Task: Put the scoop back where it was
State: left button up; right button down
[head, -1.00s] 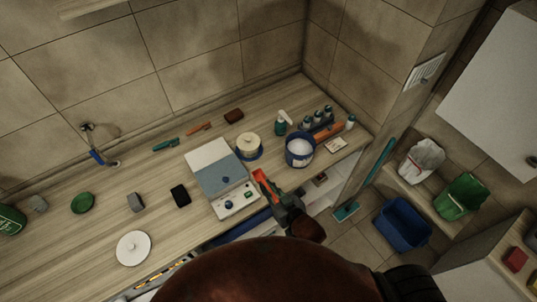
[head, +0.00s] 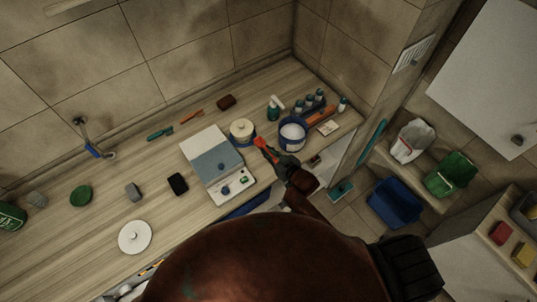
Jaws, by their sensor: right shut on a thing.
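My right gripper (head: 270,151) is over the front part of the counter, just in front of the blue tub (head: 292,147). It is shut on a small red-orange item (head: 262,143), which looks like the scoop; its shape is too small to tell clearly. The item's tip is between the scale and the tub, apparently above the counter. The blue tub is open and holds white contents. Another orange item (head: 322,116) lies right of the tub, by the bottles. My left gripper is not in view.
A spray bottle (head: 273,110) and several small bottles (head: 310,102) stand behind the tub. The counter (head: 80,245) has clear room there.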

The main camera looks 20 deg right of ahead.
jog(key=f, duration=0.3)
jog(key=shift+w+d+p, duration=0.15)
jog(key=shift+w+p, duration=0.05)
jog(key=shift+p, duration=0.2)
jog(key=shift+f, duration=0.3)
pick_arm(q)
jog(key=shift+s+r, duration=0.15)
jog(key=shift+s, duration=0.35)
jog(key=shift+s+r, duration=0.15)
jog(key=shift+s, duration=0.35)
pick_arm(e)
jog(key=shift+f, duration=0.1)
jog(key=c, duration=2)
grip_release()
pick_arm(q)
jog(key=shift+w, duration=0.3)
pick_arm(e)
jog(key=shift+s, duration=0.15)
pick_arm(q)
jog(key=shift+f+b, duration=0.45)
jog(key=shift+b, duration=0.05)
pick_arm(e)
jog(key=v, duration=1.2)
